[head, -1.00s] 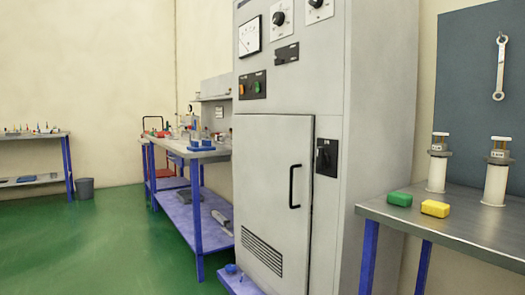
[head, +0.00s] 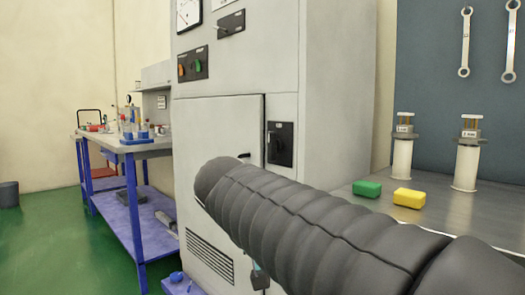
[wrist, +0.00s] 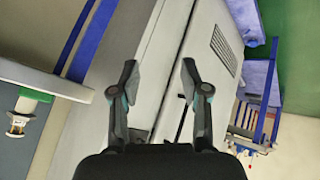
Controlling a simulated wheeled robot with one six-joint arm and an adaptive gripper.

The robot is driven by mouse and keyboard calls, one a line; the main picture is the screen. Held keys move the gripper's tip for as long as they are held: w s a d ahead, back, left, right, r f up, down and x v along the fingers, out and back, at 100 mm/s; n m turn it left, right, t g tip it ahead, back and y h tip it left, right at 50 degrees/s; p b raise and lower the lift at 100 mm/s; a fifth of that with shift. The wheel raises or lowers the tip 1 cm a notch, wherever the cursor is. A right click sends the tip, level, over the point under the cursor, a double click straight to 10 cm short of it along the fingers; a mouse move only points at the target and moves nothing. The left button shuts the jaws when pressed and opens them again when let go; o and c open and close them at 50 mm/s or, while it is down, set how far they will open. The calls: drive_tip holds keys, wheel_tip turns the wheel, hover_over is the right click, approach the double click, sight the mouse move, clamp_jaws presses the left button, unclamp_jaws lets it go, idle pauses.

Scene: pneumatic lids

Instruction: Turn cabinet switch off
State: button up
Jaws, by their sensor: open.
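The grey cabinet (head: 235,120) stands in the middle of the head view. Its black switch (head: 284,135) is on a dark plate right of the door (head: 215,125); the lever looks roughly upright, but its exact setting is too small to tell. The door looks closed, and my arm covers most of its handle. In the wrist view my gripper (wrist: 160,82) is open and empty, its two fingers apart in front of the tilted cabinet front (wrist: 165,50). The switch is not clearly visible there. My arm hides most of the gripper in the head view.
At right, a metal table (head: 450,215) holds a green block (head: 367,188), a yellow block (head: 408,198) and two white cylinders. A blue-framed workbench (head: 135,190) stands left of the cabinet. Green floor (head: 60,235) is free at left.

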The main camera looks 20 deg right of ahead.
drive_tip(key=w+d+r+m+t+h+b, duration=0.1)
drive_tip(key=w+r+m+h+b, duration=0.4)
drive_tip(key=w+r, duration=0.7)
drive_tip(key=m+h+b, duration=0.1)
drive_tip(key=m+h, duration=0.5)
approach(269, 140)
drive_tip(key=shift+g, duration=0.3)
drive_tip(key=x, duration=1.1)
drive_tip(key=shift+w+r+p, duration=0.15)
drive_tip(key=shift+w+p, duration=0.05)
drive_tip(key=shift+p, duration=0.15)
drive_tip(key=shift+a, duration=0.1)
clamp_jaws()
